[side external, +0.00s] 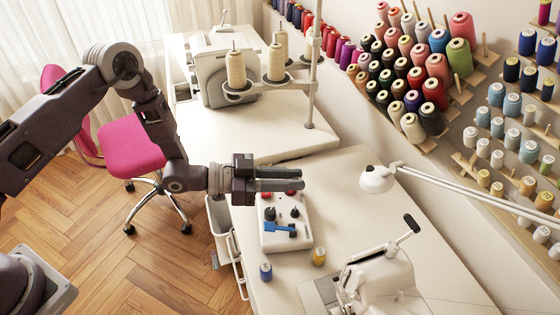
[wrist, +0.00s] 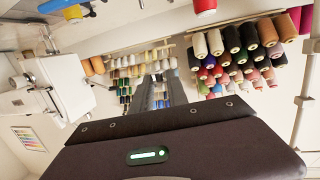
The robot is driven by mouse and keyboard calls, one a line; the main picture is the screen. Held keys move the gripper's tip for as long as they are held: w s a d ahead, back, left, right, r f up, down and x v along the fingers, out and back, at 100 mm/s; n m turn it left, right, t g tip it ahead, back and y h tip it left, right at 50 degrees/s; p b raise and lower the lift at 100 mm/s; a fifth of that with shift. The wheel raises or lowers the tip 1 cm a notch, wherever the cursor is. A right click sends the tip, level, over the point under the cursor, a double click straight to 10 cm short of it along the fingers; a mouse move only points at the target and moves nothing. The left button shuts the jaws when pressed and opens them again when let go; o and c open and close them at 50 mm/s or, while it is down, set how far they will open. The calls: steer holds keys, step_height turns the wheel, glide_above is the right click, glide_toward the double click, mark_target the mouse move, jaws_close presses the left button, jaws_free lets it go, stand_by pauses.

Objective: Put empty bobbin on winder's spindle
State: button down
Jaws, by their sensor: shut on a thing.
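The winder (side external: 268,242) is a white board on the table in the side external view, with dark knobs, red parts and a blue lever (side external: 279,228) on it. My gripper (side external: 302,179) is level, with its two dark fingers close together above the far end of the winder. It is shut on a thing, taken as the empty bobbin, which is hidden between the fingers. In the wrist view the fingers of my gripper (wrist: 155,92) stick up beyond the dark housing, and no bobbin can be made out. I cannot tell which post on the winder is the spindle.
A blue thread spool (side external: 266,272) and a yellow one (side external: 319,256) stand near the winder. A white sewing machine (side external: 372,281) is at the front right, a lamp head (side external: 377,179) to the right. A serger (side external: 218,75) with cones stands behind. Thread racks line the wall.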

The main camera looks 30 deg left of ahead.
mark_target(288, 215)
steer(key=shift+f, duration=4.45)
steer(key=shift+f, duration=0.6)
steer(key=c, duration=1.6)
jaws_free()
steer(key=shift+o, duration=0.2)
steer(key=shift+v, duration=5.5)
